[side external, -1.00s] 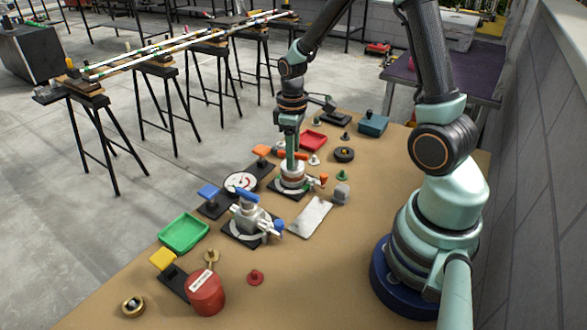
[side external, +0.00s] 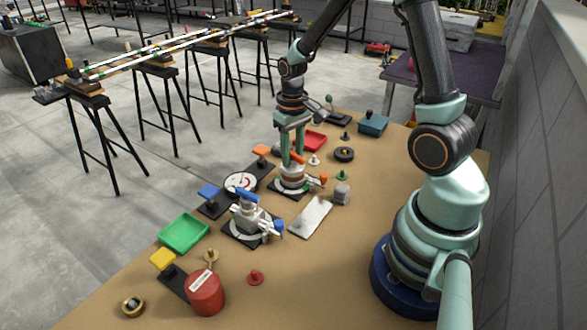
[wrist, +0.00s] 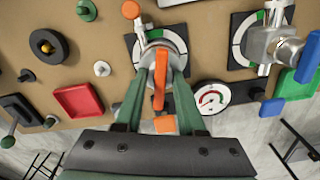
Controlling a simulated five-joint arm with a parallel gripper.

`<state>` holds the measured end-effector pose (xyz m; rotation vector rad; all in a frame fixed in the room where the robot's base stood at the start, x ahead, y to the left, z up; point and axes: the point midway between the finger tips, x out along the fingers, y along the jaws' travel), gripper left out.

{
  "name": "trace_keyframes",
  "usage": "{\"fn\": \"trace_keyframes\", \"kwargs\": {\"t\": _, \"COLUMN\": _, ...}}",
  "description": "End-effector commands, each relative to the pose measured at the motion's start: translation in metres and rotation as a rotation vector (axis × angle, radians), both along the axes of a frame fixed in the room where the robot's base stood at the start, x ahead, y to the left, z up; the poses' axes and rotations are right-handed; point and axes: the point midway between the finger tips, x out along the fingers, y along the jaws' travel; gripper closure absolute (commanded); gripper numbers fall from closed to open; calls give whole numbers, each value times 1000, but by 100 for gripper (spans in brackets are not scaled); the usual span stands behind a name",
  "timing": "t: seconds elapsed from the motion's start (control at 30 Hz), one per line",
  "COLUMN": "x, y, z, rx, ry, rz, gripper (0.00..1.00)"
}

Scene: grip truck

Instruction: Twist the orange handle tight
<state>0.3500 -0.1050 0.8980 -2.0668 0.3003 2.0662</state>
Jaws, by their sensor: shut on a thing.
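The orange handle (side external: 297,157) sits on top of a metal valve body (side external: 291,177) with a round white dial on a black plate. In the wrist view, the handle (wrist: 160,80) is a narrow bar running roughly up and down the picture. My gripper (side external: 292,162) points down over the valve, one finger on each side of the handle. In the wrist view my gripper (wrist: 160,80) is shut on it. The fingers hide part of the handle and valve in the side view. A small orange knob (side external: 323,179) sticks out beside the valve.
A second valve with a blue handle (side external: 247,196) stands in front. A gauge (side external: 240,182) lies to the left and a metal plate (side external: 310,216) to the right. A green tray (side external: 184,233) and red canister (side external: 205,292) are nearer. The board's right side is mostly clear.

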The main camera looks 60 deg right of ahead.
Motion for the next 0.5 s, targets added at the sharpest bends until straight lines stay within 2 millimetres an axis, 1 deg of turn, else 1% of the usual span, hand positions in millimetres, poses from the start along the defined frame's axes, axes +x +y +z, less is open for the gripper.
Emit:
{"fn": "trace_keyframes", "kwargs": {"t": 0.03, "x": 1, "y": -1, "z": 0, "rx": -1, "ry": -3, "rz": -1, "gripper": 100}}
{"fn": "trace_keyframes", "kwargs": {"t": 0.07, "x": 1, "y": -1, "z": 0, "rx": -1, "ry": -3, "rz": -1, "gripper": 54}}
{"fn": "trace_keyframes", "kwargs": {"t": 0.1, "x": 1, "y": -1, "z": 0, "rx": -1, "ry": -3, "rz": 0, "gripper": 50}}
{"fn": "trace_keyframes", "kwargs": {"t": 0.37, "x": 0, "y": 0, "z": 0, "rx": 0, "ry": -1, "rz": 2, "gripper": 50}}
{"fn": "trace_keyframes", "kwargs": {"t": 0.5, "x": 1, "y": 0, "z": 6, "rx": -1, "ry": -2, "rz": 3, "gripper": 50}}
